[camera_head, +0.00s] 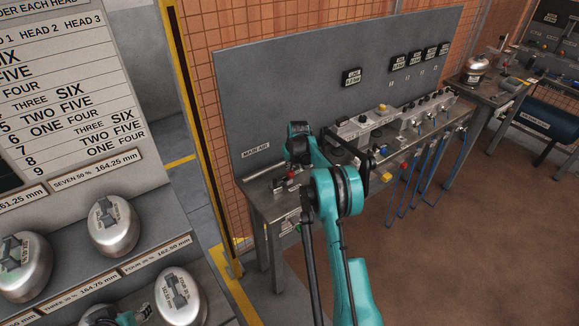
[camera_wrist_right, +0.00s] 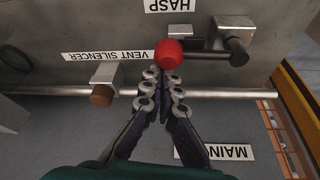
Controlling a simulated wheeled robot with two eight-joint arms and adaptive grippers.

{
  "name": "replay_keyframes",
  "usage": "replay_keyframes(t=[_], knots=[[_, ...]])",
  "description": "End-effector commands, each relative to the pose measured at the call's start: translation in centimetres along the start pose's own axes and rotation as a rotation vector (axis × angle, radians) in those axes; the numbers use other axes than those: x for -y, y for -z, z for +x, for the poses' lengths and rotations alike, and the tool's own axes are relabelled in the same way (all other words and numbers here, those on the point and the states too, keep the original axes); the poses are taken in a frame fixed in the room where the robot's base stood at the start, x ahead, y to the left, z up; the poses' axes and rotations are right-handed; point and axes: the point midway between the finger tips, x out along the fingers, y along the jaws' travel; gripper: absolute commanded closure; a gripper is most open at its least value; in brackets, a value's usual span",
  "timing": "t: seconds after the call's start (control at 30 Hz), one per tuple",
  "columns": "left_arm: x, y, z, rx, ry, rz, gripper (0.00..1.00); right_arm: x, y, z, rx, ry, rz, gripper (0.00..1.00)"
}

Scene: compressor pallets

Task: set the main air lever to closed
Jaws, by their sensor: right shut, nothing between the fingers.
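The main air lever has a red knob (camera_wrist_right: 168,53), and its dark handle runs right to a cylindrical pivot (camera_wrist_right: 238,50), roughly parallel to the pipe (camera_wrist_right: 230,94) in the right wrist view. In the head view the red knob (camera_head: 292,175) is small, on the bench below the MAIN AIR label (camera_head: 256,152). My right gripper (camera_wrist_right: 165,88) is shut and empty, its fingertips close below the knob; I cannot tell whether they touch. In the head view my right wrist hides its fingers.
A brown knob (camera_wrist_right: 102,95) on a bracket sits left of my fingers, near the VENT SILENCER label (camera_wrist_right: 105,56). A HASP label (camera_wrist_right: 170,5) lies beyond the lever. The grey back panel (camera_head: 290,90) rises behind the bench. Valves and blue hoses (camera_head: 420,175) are to the right.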

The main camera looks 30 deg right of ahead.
Motion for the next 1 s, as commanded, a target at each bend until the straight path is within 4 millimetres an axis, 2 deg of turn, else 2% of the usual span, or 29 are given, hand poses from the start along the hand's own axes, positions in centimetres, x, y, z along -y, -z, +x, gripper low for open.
replay_keyframes(t=[0.37,1.0], knots=[[0.0,-0.1,0.1,0.0,0.0,0.0,0.6,-0.3,-0.9,-0.3,0.001,-0.041,0.11,1.0],[0.0,-0.5,0.6,0.0,0.0,0.0,0.6,-0.4,-5.5,-2.0,0.001,-0.242,0.654,1.0]])
